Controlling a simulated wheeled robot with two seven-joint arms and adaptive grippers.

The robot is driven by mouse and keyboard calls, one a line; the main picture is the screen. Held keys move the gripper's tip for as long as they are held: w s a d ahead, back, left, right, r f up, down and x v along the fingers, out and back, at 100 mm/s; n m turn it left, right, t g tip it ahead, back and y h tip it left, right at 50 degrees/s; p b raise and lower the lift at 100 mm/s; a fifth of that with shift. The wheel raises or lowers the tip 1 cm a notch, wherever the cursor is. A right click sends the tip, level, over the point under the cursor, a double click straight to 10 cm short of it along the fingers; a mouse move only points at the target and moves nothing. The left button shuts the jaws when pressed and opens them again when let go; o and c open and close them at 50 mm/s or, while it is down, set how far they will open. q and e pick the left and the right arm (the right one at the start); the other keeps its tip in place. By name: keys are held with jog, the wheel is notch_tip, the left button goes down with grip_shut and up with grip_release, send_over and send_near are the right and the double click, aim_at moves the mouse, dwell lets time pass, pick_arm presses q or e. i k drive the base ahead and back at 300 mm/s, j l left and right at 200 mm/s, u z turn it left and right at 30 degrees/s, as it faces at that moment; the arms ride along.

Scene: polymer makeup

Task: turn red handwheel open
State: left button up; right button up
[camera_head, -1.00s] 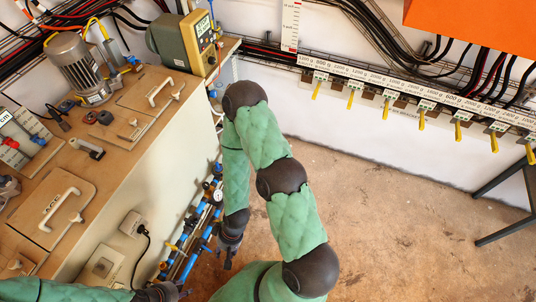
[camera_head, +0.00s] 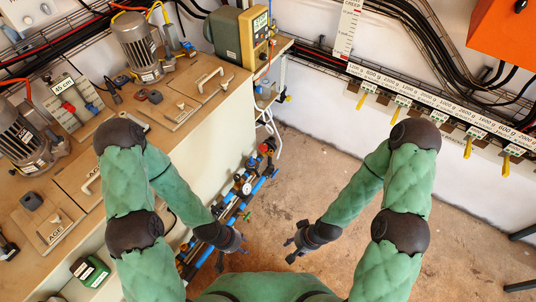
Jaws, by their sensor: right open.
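A small red round part (camera_head: 264,147), which looks like the red handwheel, sits at the upper end of the blue pipework (camera_head: 262,183) beside the bench; its details are too small to tell. My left gripper (camera_head: 234,256) is below it in the picture, over the lower pipework, with its fingers apart and nothing seen between them. My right gripper (camera_head: 290,250) is open and empty over the bare floor, to the right of the pipes. Neither gripper appears to touch the red part.
A wooden-topped bench (camera_head: 190,135) with motors (camera_head: 137,47) and a yellow-fronted device (camera_head: 252,38) fills the left. A round gauge (camera_head: 246,188) sits on the pipework. A rail of yellow-handled levers (camera_head: 400,112) runs along the back wall. The brown floor (camera_head: 315,165) between is clear.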

aim_at(262, 146)
jog(key=i+l, duration=0.9)
jog(key=i+l+u, duration=0.1)
jog(key=u, duration=1.65)
jog(key=i+l, duration=0.05)
